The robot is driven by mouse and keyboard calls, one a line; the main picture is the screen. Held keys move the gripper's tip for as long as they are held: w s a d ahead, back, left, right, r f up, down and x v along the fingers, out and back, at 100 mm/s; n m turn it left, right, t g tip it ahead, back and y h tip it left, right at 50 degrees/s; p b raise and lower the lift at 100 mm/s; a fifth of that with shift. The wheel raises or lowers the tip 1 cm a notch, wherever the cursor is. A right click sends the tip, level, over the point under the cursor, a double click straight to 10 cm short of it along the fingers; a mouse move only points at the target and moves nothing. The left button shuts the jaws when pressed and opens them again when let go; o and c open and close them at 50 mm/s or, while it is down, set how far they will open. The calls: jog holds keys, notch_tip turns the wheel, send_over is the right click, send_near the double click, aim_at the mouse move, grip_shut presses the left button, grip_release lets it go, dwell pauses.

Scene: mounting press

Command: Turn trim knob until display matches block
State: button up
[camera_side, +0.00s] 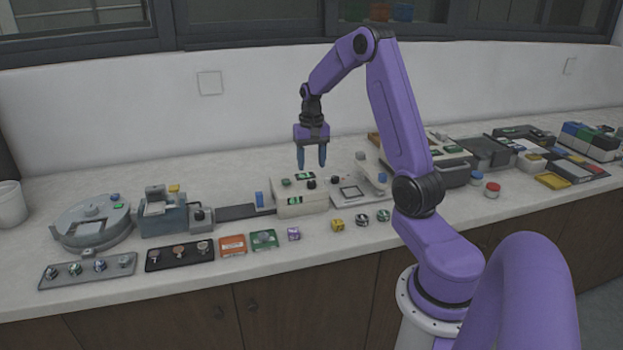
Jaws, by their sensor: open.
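My gripper (311,161) is open and empty, pointing down above a cream-coloured box unit (291,208) in the middle of the bench. Its fingers are apart and appear clear of the unit. A small dark display with green marks (305,177) sits on top of the unit, and another green-lit display (295,201) is on its front. A black knob (311,184) and a dark green knob (286,183) stand on top; I cannot tell which is the trim knob. The display readings are too small to read.
A round grey machine (90,225) and a blue-grey press (162,215) stand to the left. Trays with round parts (88,270) line the front edge. A white plate unit (350,191) adjoins on the right, with several boxes beyond my arm.

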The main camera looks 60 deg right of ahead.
aim_at(312, 182)
jog(key=shift+f, duration=3.1)
grip_shut()
